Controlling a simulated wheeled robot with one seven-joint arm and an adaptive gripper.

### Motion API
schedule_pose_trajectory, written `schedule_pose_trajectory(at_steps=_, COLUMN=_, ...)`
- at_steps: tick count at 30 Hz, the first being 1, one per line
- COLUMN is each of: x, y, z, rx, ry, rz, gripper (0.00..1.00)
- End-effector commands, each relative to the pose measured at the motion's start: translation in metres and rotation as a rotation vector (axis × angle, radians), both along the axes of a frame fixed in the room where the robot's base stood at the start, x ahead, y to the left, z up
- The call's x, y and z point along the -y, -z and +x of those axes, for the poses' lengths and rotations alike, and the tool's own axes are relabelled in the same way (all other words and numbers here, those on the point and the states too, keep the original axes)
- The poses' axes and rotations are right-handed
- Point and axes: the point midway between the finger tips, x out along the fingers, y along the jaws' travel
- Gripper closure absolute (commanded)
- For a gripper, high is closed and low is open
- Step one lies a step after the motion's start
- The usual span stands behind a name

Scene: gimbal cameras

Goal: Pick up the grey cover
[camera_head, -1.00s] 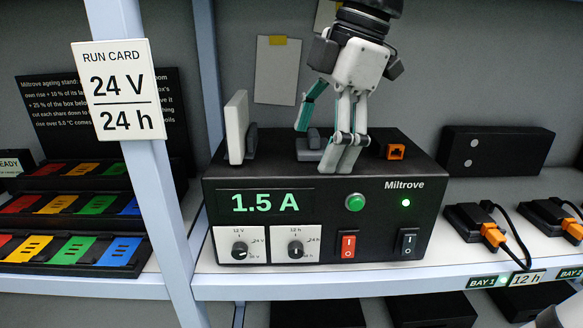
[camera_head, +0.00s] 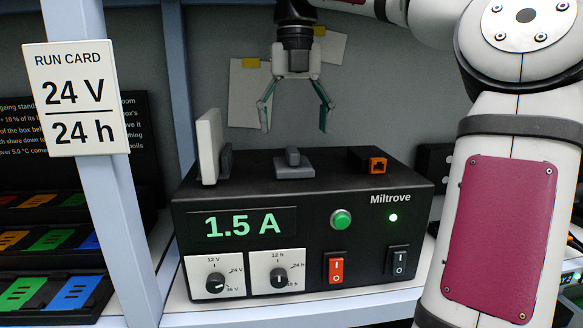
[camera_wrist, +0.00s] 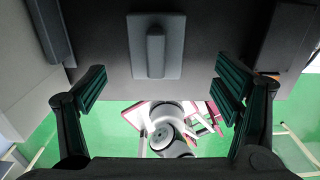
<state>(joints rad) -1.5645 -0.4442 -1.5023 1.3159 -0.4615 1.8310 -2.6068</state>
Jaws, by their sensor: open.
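The grey cover (camera_head: 293,168), a flat plate with a raised ridge, lies on top of the black Miltrove box (camera_head: 400,185). In the wrist view the cover (camera_wrist: 155,62) is in the upper middle, its ridge running up and down the picture. My gripper (camera_head: 294,122) is open, empty and pointing down. In the head view it appears above the cover, apart from it. In the wrist view its two fingers (camera_wrist: 161,88) stand wide apart, left and right of the cover's column.
A white panel (camera_head: 208,146) stands upright on the box's left, beside a grey holder (camera_head: 225,160). An orange connector (camera_head: 377,165) sits on the box's right. A shelf post with a run card (camera_head: 70,97) is at left. Multicoloured trays (camera_head: 60,285) lie beyond it.

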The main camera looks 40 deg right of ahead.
Motion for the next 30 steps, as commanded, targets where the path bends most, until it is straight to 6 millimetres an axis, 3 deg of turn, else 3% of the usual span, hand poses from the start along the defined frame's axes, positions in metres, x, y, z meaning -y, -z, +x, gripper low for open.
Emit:
schedule_pose_trajectory(at_steps=13, x=-0.003, y=0.056, z=0.003, rx=-0.001, ry=0.003, rz=0.001, gripper=0.17)
schedule_pose_trajectory(at_steps=23, x=-0.003, y=0.063, z=0.004, rx=0.002, ry=0.003, rz=0.001, gripper=0.17)
schedule_pose_trajectory(at_steps=30, x=-0.003, y=0.063, z=0.003, rx=0.002, ry=0.002, rz=0.001, gripper=0.69)
